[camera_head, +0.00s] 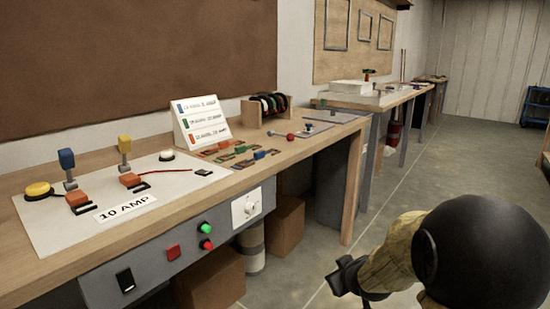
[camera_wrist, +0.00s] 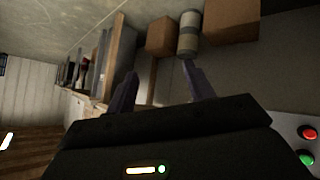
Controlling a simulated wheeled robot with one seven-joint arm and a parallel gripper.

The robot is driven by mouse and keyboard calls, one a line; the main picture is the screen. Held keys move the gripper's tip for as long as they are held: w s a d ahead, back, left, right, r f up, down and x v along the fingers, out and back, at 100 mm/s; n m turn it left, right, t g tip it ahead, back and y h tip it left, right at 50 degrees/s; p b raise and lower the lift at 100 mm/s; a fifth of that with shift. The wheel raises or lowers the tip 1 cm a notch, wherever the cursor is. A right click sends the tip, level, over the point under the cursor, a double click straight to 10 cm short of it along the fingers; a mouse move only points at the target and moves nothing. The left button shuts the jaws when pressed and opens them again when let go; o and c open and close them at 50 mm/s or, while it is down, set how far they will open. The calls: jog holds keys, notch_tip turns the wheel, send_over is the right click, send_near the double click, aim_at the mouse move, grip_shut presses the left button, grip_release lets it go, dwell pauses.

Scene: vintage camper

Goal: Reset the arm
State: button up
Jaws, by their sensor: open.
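My gripper (camera_head: 350,275) is at the lower right in the head view, low in front of the workbench and apart from it. In the wrist view its two dark fingers (camera_wrist: 158,88) stand apart with nothing between them. The gripper is open and empty. My arm runs from it to the right edge area of the head view, with a large black rounded joint. The wrist view is turned on its side and looks along the underside of the bench.
The workbench (camera_head: 345,122) at the left holds a white board marked 10 AMP (camera_head: 60,232), a sign (camera_head: 201,124) and a spool rack (camera_head: 266,107). Boxes (camera_head: 285,225) and a canister (camera_head: 251,246) stand beneath. More benches line the wall.

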jog(key=s+a+f+m+g+p, duration=0.1)
jog(key=s+f+m+g, duration=0.2)
jog(key=s, duration=0.8)
jog(key=s+a+f+m+g, duration=0.15)
jog(key=s+g, duration=0.25)
jog(key=s, duration=0.7)
notch_tip(320, 180, up, 39)
jog(key=w+p, duration=0.1)
jog(key=p, duration=3.7)
jog(key=shift+d+f+m+h, duration=0.15)
jog(key=shift+d+m+h, duration=0.15)
jog(key=shift+m, duration=0.15)
